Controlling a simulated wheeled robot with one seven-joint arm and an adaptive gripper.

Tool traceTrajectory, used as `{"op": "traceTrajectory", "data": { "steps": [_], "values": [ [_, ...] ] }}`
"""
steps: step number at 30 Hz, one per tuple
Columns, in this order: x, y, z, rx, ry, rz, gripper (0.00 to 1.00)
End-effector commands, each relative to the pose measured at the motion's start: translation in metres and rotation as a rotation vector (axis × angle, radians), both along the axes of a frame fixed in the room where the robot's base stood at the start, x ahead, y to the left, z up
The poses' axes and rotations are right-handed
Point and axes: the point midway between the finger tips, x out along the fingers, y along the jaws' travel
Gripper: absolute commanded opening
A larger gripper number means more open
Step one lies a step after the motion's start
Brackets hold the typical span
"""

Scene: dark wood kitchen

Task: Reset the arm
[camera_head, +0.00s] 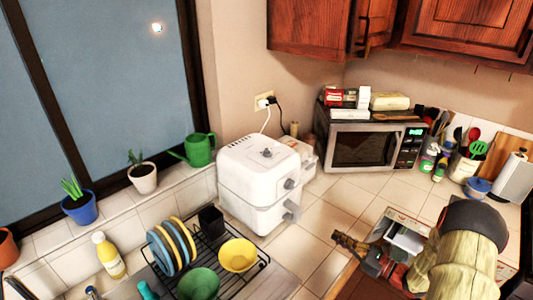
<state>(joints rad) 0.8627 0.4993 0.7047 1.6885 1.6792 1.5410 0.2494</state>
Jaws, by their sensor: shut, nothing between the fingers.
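My arm reaches in from the lower right, with a pale yellow link and a dark joint. My gripper (342,241) is left of that link, over the tiled counter (330,200) near its front edge. Its fingers point left and are shut with nothing between them. Part of the gripper's base is hidden behind the arm link.
A white air fryer (258,182) stands left of my gripper, and a microwave (362,147) stands behind. A dish rack (222,262) with plates and bowls is at lower left. Utensils and bottles crowd the right back. Wooden cabinets (450,30) hang above.

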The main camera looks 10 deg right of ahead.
Motion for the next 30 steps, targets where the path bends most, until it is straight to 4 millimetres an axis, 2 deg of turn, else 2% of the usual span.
{"op": "traceTrajectory", "data": {
  "steps": [2, 4, 8, 12, 15, 18, 21, 24, 30],
  "values": [
    [0.001, 0.006, 0.006, -0.018, -0.002, 0.022, 0.0],
    [0.002, 0.022, 0.018, -0.056, -0.007, 0.073, 0.0],
    [-0.004, 0.075, 0.054, -0.198, -0.021, 0.249, 0.0],
    [-0.03, 0.141, 0.092, -0.415, -0.049, 0.485, 0.0],
    [-0.057, 0.18, 0.113, -0.58, -0.081, 0.645, 0.0],
    [-0.087, 0.209, 0.13, -0.753, -0.12, 0.792, 0.0],
    [-0.119, 0.23, 0.144, -0.935, -0.17, 0.929, 0.0],
    [-0.15, 0.242, 0.156, -1.123, -0.229, 1.053, 0.0],
    [-0.204, 0.246, 0.179, -1.518, -0.373, 1.253, 0.0]
  ]
}}
